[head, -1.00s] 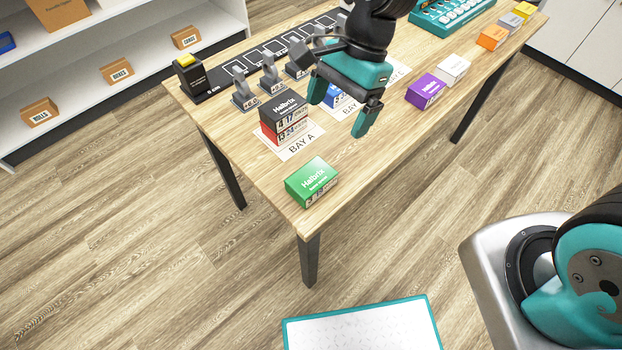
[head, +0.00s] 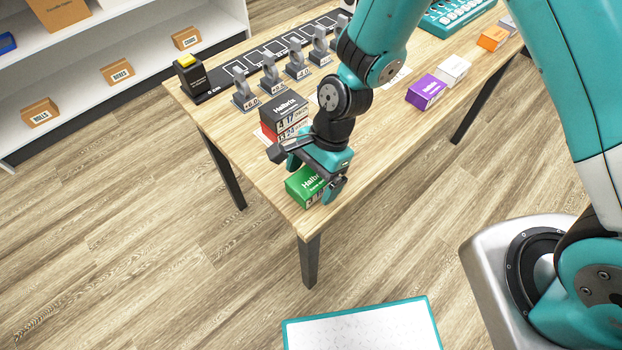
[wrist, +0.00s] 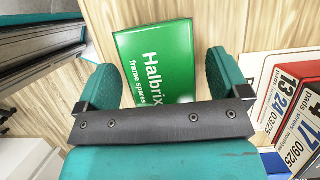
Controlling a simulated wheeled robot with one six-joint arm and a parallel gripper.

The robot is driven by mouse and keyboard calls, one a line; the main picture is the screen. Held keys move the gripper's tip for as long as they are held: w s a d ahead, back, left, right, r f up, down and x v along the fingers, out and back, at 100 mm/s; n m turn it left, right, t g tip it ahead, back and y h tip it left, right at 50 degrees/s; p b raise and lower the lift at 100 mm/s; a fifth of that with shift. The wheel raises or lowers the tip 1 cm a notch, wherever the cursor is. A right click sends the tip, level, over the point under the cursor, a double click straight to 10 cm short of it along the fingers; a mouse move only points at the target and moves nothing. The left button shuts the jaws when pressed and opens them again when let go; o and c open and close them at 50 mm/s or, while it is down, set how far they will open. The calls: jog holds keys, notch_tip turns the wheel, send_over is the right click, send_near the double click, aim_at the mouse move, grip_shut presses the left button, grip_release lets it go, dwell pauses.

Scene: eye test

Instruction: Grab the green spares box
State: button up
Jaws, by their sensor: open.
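The green spares box (head: 300,186) sits on the table near its front left corner, partly hidden by my gripper in the head view. In the wrist view the green box (wrist: 160,50) lies between and ahead of my fingers, with "Halbrix frame spares" on its top. My gripper (head: 315,180) is over the box with its fingers spread. In the wrist view my gripper (wrist: 165,82) is open, with one finger to each side of the box's near part. I cannot tell whether either finger touches it.
A black box (head: 284,108) on a red one stands close behind my gripper; the red box (wrist: 285,110) is right of the fingers in the wrist view. Purple (head: 426,91) and white (head: 453,70) boxes stand farther right.

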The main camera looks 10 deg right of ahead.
jog(key=shift+f, duration=0.15)
jog(key=c, duration=1)
jog(key=shift+c, duration=0.2)
